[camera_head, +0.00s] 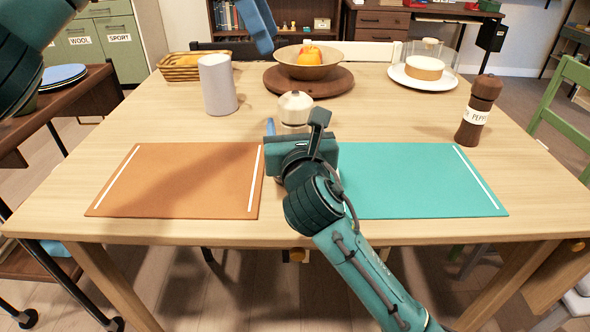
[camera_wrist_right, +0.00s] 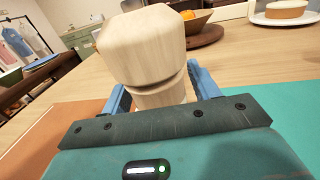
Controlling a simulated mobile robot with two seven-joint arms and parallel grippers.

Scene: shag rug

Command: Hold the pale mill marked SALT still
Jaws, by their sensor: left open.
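The pale mill (camera_head: 296,106) stands upright on the table, at the back edge between the two mats. Its pale wooden head (camera_wrist_right: 143,45) fills the middle of the right wrist view; no marking is readable, and its lower part is hidden. My right gripper (camera_head: 293,128) is around the mill below the head. Its blue fingers lie close against both sides in the wrist view (camera_wrist_right: 161,95). My left gripper (camera_head: 262,40) is open and empty, high at the top of the head view, with only part of it showing.
A brown pepper mill (camera_head: 478,108) stands at the right. An orange mat (camera_head: 180,180) and a teal mat (camera_head: 420,182) lie in front. Behind are a grey-white cylinder (camera_head: 217,85), a basket (camera_head: 185,68), a fruit bowl (camera_head: 307,66) on a round board, and a cake under a dome (camera_head: 424,68).

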